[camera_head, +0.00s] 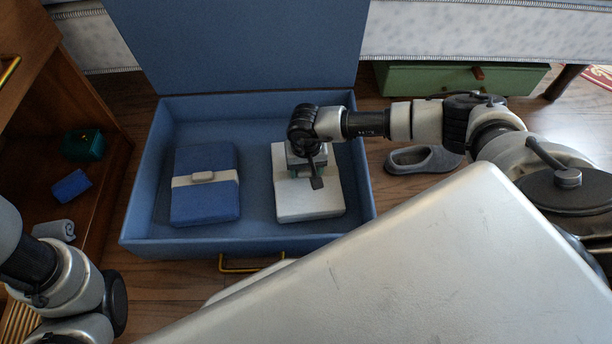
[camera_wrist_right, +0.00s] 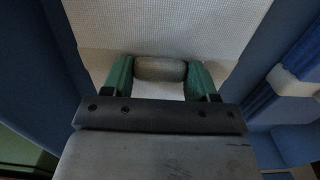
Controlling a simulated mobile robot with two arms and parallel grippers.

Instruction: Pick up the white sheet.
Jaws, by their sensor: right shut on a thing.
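The white sheet (camera_head: 310,203) is a flat folded block lying in the right half of the open blue box. In the right wrist view the sheet (camera_wrist_right: 165,28) fills the top middle, with a beige rounded grip piece (camera_wrist_right: 160,69) on it. My right gripper (camera_head: 306,172) is over the sheet, pointing down. In the wrist view its green fingers (camera_wrist_right: 160,80) are shut on the grip piece, one at each end. My wrist hides part of the sheet in the head view. My left arm shows at the lower left, but its gripper is out of view.
The blue box (camera_head: 133,222) has its lid (camera_head: 240,45) raised at the back. A folded blue sheet (camera_head: 205,205) lies in its left half. A grey slipper (camera_head: 422,159) and a green drawer (camera_head: 440,78) are to the right. A wooden cabinet (camera_head: 98,128) stands left.

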